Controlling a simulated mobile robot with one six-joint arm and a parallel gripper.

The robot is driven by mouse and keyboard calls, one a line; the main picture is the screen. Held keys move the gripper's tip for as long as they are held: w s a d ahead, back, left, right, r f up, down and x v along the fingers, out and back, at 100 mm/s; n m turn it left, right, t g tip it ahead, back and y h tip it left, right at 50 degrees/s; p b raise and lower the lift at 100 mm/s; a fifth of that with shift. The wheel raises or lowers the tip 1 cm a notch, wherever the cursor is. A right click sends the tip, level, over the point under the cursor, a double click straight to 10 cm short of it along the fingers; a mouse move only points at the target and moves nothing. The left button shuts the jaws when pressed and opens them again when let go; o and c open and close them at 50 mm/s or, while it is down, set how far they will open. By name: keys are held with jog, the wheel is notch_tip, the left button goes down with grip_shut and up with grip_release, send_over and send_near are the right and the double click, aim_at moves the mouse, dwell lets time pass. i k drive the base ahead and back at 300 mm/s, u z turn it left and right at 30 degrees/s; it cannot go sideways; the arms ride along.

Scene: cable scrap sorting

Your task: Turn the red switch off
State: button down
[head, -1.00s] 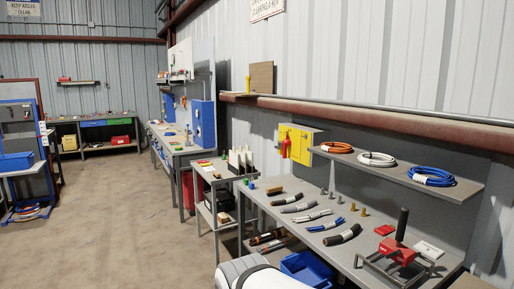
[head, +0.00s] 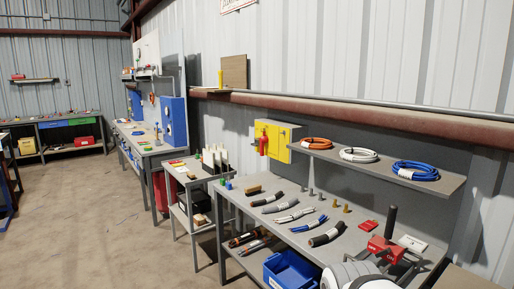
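The red switch (head: 263,145) is a small upright red handle on the left part of a yellow box (head: 284,136). The box is fixed to the wall at the back of the workbench, left of a shelf. The switch is too small to tell whether it is on or off. My gripper is not in view. A white and grey rounded part of my own body shows at the bottom right, well apart from the switch.
The workbench (head: 277,229) in front of the wall holds cable pieces, small fittings and a red tool (head: 384,250). Cable coils lie on the shelf (head: 450,182). A blue bin (head: 291,271) sits below. Open floor (head: 95,225) lies to the left.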

aim_at(264, 139)
jog(key=u, duration=0.05)
jog(key=i, duration=1.4)
jog(key=u, duration=0.55)
jog(key=i, duration=1.55)
jog(key=u, duration=0.3)
